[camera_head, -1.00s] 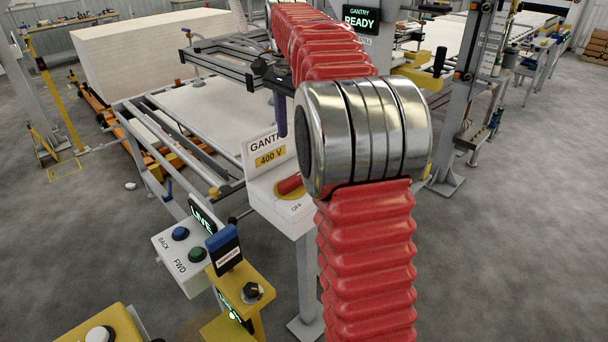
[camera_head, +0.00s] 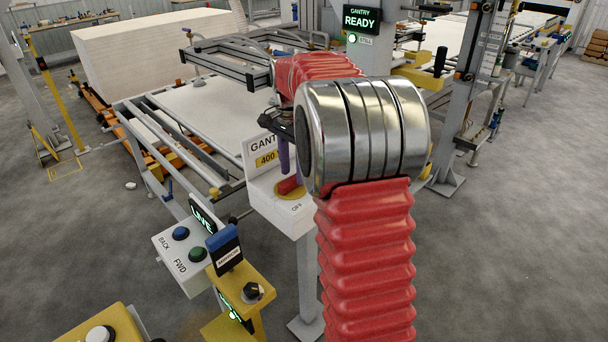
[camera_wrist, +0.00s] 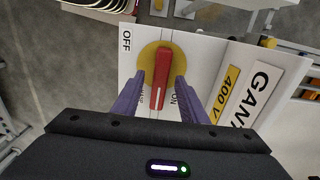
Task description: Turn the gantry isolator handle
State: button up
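The red isolator handle (camera_wrist: 162,76) sits on a yellow round plate (camera_wrist: 147,58) on the white gantry box (camera_wrist: 207,60). In the wrist view it runs up and down, with a white line at its lower end. "ON" is printed beside that end and "OFF" at the upper left. My gripper (camera_wrist: 159,80) is open, its purple fingers on either side of the handle's lower part, with gaps seen on both sides. In the head view the handle (camera_head: 287,186) shows just below my fingers (camera_head: 291,170). My arm hides part of the box.
A sign marked "400 V" (camera_wrist: 228,97) stands up behind the handle. A box with blue and green buttons (camera_head: 183,258) and a yellow post with a black knob (camera_head: 252,291) stand in front left. A screen reads "GANTRY READY" (camera_head: 362,19).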

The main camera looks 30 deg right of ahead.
jog(key=shift+f, duration=1.15)
jog(key=shift+c, duration=0.4)
grip_shut()
jog(key=shift+s+d, duration=0.2)
jog(key=shift+d, duration=0.3)
jog(key=shift+w+a, duration=0.1)
jog(key=shift+a, duration=0.25)
